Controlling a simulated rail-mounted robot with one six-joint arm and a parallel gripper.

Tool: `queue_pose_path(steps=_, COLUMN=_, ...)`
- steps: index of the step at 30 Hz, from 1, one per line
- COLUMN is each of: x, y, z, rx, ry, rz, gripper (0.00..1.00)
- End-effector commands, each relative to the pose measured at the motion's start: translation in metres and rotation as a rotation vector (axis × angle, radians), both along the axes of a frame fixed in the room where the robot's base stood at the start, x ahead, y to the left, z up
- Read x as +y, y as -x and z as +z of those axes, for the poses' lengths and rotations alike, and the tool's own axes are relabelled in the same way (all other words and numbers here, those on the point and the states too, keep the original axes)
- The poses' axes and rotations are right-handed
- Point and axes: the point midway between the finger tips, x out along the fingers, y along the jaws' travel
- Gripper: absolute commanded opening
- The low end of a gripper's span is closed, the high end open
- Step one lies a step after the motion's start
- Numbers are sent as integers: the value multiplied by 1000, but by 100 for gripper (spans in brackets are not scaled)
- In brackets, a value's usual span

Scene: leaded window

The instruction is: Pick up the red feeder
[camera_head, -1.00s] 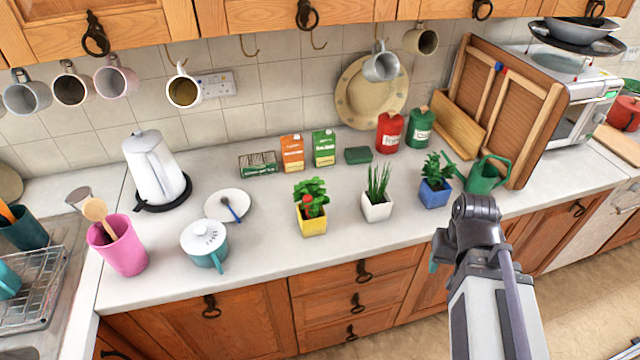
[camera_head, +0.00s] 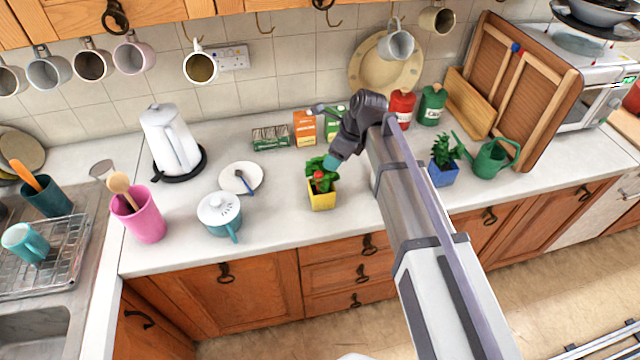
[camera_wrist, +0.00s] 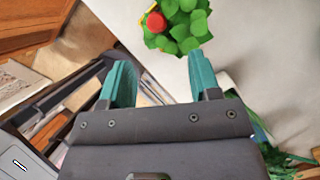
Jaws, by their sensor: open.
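The red feeder (camera_head: 319,175) is a small red knob among the leaves of the green plant in the yellow pot (camera_head: 322,200). In the wrist view the red feeder (camera_wrist: 155,22) shows as a round red top at the upper middle, with leaves around it. My gripper (camera_head: 332,163) is above and just beside the plant in the head view. In the wrist view my gripper (camera_wrist: 159,62) has its two teal fingers wide apart and nothing between them. The feeder lies beyond the fingertips, roughly in line with the gap. Its lower part is hidden by leaves.
A blue pot (camera_head: 443,175) and a green watering can (camera_head: 491,160) stand to the right. My arm hides the counter between them and the yellow pot. A teal lidded pot (camera_head: 220,214) and a white saucer (camera_head: 241,178) are to the left. Cartons (camera_head: 304,128) stand behind.

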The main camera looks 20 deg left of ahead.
Motion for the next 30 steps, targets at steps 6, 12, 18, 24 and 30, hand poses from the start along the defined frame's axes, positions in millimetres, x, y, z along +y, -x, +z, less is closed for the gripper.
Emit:
queue_pose_path(steps=6, x=16, y=3, z=-48, rx=-1, ry=1, rz=2, gripper=57)
queue_pose_path(steps=12, x=20, y=4, z=-51, rx=-1, ry=1, rz=2, gripper=57)
queue_pose_path(steps=18, x=35, y=8, z=-88, rx=-1, ry=2, rz=3, gripper=57)
queue_pose_path(steps=24, x=41, y=9, z=-93, rx=-2, ry=1, rz=2, gripper=57)
queue_pose_path(steps=30, x=40, y=9, z=-92, rx=-1, ry=1, rz=2, gripper=48)
